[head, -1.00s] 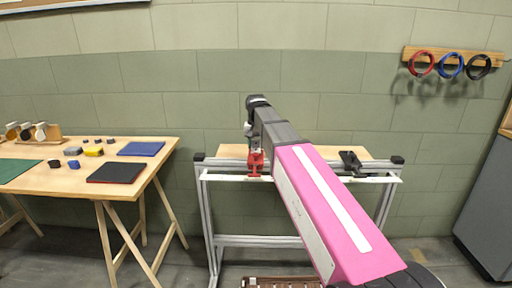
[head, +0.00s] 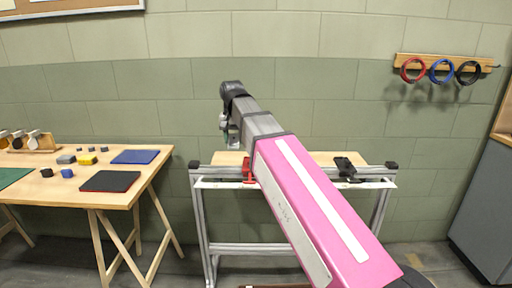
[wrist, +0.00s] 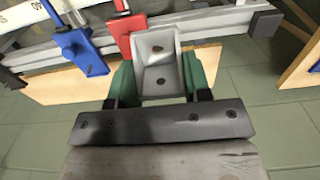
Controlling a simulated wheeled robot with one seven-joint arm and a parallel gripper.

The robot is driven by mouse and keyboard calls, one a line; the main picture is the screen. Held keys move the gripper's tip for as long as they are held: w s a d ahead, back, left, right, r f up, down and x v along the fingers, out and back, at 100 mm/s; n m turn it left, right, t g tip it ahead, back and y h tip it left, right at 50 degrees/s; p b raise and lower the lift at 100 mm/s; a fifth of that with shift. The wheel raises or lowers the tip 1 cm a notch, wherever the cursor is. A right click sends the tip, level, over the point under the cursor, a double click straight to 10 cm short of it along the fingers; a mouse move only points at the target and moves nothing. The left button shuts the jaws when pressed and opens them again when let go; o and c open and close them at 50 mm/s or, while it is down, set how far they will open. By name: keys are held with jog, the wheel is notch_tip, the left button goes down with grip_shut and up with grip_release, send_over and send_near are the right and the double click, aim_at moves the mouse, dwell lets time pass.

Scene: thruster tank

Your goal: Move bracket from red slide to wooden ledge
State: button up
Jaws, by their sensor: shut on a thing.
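My gripper (wrist: 158,85) is shut on a grey metal bracket (wrist: 157,62), an angled piece with dark holes, held between its green fingers. In the head view my gripper (head: 231,138) hangs at the arm's end, above and slightly left of the red slide (head: 249,170). The bracket appears clear of the slide there. The red slide also shows in the wrist view (wrist: 123,32), just left of the bracket. The wooden ledge (head: 228,158) is a pale board on the metal frame, partly hidden by my pink arm; it likely also shows in the wrist view (wrist: 70,87).
A blue slide (wrist: 80,48) sits beside the red one, hidden by my arm in the head view. A black slide (head: 347,169) is further right on the rail. A wooden workbench (head: 100,196) with blocks and pads stands left. Coloured rings (head: 440,71) hang on the wall.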

jog(key=w+a+f, duration=0.3)
jog(key=w+a, duration=0.1)
jog(key=w, duration=0.3)
jog(key=w+a+f, duration=0.3)
jog(key=w+a, duration=0.1)
jog(key=w, duration=0.3)
send_over(239, 158)
notch_tip(239, 158, down, 7)
jog(key=shift+a, duration=0.15)
jog(key=shift+f, duration=2)
jog(key=shift+f, duration=0.15)
jog(key=o, duration=0.9)
notch_tip(239, 158, up, 12)
jog(key=shift+s+r, duration=0.1)
jog(key=shift+r, duration=0.05)
